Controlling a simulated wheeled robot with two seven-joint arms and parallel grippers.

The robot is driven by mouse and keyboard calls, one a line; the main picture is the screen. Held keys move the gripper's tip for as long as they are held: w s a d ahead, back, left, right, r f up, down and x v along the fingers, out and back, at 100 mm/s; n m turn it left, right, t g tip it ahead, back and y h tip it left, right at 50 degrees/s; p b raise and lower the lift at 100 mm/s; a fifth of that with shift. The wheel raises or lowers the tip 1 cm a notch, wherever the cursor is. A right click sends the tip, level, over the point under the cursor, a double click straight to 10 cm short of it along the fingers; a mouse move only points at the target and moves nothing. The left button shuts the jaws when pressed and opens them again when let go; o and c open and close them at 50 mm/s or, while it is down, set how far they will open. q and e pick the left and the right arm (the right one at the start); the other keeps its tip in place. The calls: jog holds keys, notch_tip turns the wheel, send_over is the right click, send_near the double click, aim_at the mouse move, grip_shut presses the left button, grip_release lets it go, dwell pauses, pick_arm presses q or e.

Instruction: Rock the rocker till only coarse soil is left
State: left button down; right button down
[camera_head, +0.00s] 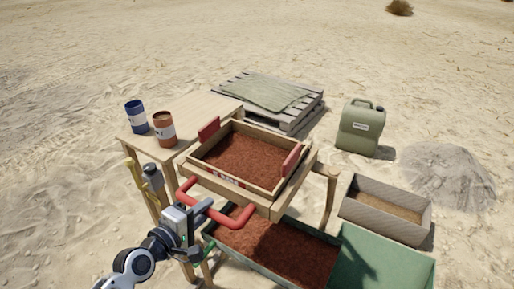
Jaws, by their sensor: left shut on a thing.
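The rocker is a wooden sieve box (279,193) on a stand, with reddish-brown soil (243,161) spread across its tray. A red bar handle (220,217) sticks out at its near left side. My left gripper (191,213) is at the left part of this handle and is shut on it. Red plates stand at the tray's left and right sides. Below the rocker, a dark green bin (260,262) holds more reddish-brown soil. My right gripper is out of view.
A wooden table (205,107) at the left bears a blue can (136,117) and a brown can (164,129). A pallet with a mat (262,92), a green jerrycan (361,127), an open box (386,226) and a grey soil heap (447,175) stand around. A green sheet-like surface (385,262) is near right.

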aim_at(221, 191)
pick_arm(q)
jog(key=w+d, duration=0.1)
jog(key=w, duration=0.1)
jog(key=w+d+b, duration=0.1)
jog(key=w+d, duration=0.1)
jog(key=w, duration=0.1)
jog(key=w+d+r+b, duration=0.1)
jog(key=w+d, duration=0.1)
jog(key=w, duration=0.1)
jog(key=shift+w+d, duration=0.1)
jog(key=shift+w, duration=0.1)
jog(key=shift+s+f, duration=0.15)
jog(key=shift+f, duration=0.1)
jog(key=shift+s+a+f+p, duration=0.15)
jog(key=shift+s+a+p, duration=0.4)
jog(key=shift+s, duration=0.3)
jog(key=shift+f+p+v, duration=0.15)
jog(key=shift+f+v, duration=0.05)
jog(key=shift+v, duration=0.7)
jog(key=shift+f+p+v, duration=0.15)
jog(key=shift+f+v, duration=0.05)
jog(key=shift+v, duration=0.7)
jog(key=c, duration=1.3)
grip_release()
jog(key=shift+c, duration=0.2)
jog(key=shift+r, duration=0.15)
